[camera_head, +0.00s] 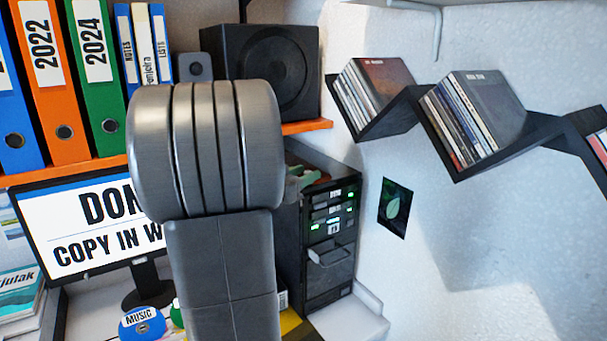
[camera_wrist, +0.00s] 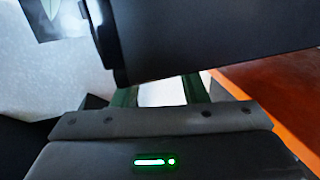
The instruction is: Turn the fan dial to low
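I cannot make out a fan dial in either view. A black computer tower (camera_head: 331,235) with green lights, small labels and a protruding drawer-like tray (camera_head: 328,257) stands behind my arm in the head view. My gripper (camera_head: 300,184) shows partly as green and grey pieces near the tower's upper part, mostly hidden by my arm. In the wrist view its two green fingers (camera_wrist: 160,92) stand apart with a pale gap between them. A dark box-like body (camera_wrist: 215,38) hides their ends. I cannot tell whether they touch it.
A black speaker (camera_head: 268,70) stands on the orange shelf (camera_head: 305,127) above the tower. Zigzag disc shelves (camera_head: 455,165) hold discs on the right wall. A leaf picture (camera_head: 395,208) hangs beside the tower. A monitor (camera_head: 75,225) and binders (camera_head: 50,80) are at left.

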